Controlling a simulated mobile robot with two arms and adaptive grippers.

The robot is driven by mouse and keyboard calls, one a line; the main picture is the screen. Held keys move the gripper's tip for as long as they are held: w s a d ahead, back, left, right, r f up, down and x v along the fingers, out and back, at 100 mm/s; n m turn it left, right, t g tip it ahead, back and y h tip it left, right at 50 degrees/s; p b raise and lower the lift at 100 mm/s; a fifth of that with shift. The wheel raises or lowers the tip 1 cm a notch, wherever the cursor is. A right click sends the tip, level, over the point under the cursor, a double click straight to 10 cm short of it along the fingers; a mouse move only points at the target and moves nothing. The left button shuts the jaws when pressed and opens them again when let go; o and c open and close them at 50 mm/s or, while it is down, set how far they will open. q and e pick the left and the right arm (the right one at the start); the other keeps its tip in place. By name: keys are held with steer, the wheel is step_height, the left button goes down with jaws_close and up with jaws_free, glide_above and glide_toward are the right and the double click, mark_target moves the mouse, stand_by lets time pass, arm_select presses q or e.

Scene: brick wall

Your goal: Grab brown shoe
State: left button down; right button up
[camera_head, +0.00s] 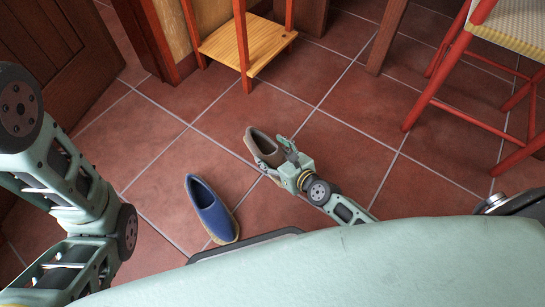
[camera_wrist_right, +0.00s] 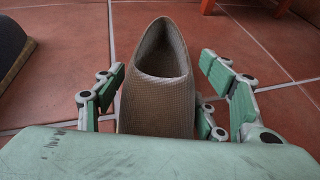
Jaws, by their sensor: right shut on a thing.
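The brown shoe (camera_head: 264,146) is at the middle of the head view, on or just above the tiled floor; I cannot tell which. My right gripper (camera_head: 279,154) is shut on it. In the right wrist view the brown shoe (camera_wrist_right: 158,95) stands upright between the two green fingers of the right gripper (camera_wrist_right: 160,92), its opening at the far end. Its near end is hidden behind the gripper's body. My left arm shows at the left of the head view, but its gripper is out of view.
A blue shoe (camera_head: 211,208) lies on the floor to the left of the brown one. A small wooden shelf (camera_head: 246,45) stands at the back, and a red chair (camera_head: 462,85) at the right. Tiled floor (camera_head: 200,130) is free around the shoes.

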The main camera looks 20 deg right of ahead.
steer(key=c, duration=0.4)
